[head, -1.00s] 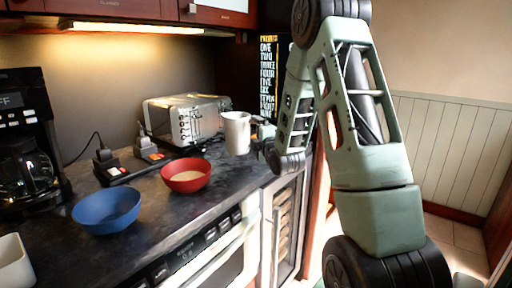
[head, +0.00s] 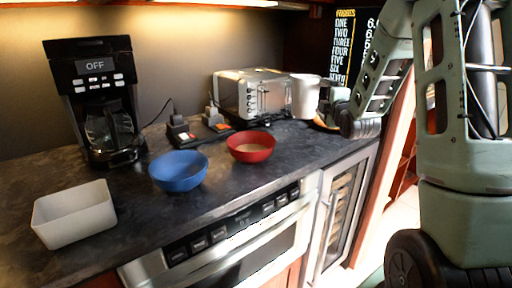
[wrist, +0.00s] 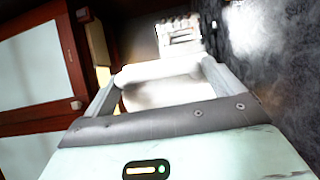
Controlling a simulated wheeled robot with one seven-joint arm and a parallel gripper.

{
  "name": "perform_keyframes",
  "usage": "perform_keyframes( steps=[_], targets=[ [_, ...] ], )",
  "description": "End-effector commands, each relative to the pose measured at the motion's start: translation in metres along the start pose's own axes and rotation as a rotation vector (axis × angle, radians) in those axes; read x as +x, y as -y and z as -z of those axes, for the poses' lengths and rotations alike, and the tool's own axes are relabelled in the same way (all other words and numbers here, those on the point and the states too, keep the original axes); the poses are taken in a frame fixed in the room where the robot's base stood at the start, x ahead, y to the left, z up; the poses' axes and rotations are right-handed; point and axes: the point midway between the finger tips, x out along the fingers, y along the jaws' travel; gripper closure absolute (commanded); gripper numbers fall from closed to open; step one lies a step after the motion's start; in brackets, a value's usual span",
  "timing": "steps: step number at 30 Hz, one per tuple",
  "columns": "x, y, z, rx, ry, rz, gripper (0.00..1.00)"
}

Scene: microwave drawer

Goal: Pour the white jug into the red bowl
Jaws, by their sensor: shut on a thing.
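The white jug (head: 305,96) is held upright by my gripper (head: 334,98) at the right of the counter, in front of the toaster's right end. In the wrist view the jug (wrist: 160,90) sits between the two fingers of my gripper (wrist: 158,82), which are shut on it. The red bowl (head: 251,147) stands on the counter to the left of and below the jug, with something pale tan inside. The jug is apart from the bowl. What the jug holds is hidden.
A blue bowl (head: 178,171) stands left of the red bowl. A white square container (head: 75,214) and a coffee maker (head: 98,100) are farther left. A toaster (head: 250,95) stands behind. Small black items with cords (head: 181,131) lie near the toaster.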

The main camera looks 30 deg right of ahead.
Motion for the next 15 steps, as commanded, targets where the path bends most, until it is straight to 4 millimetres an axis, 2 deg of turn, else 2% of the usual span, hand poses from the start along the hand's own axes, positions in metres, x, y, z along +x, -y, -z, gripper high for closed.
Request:
perform_keyframes(
  steps=[8, 15],
  targets=[
    [0.001, -0.004, 0.0, -0.002, -0.009, -0.004, 0.57],
    [0.005, -0.021, 0.005, -0.022, -0.145, 0.012, 0.57]
  ],
)
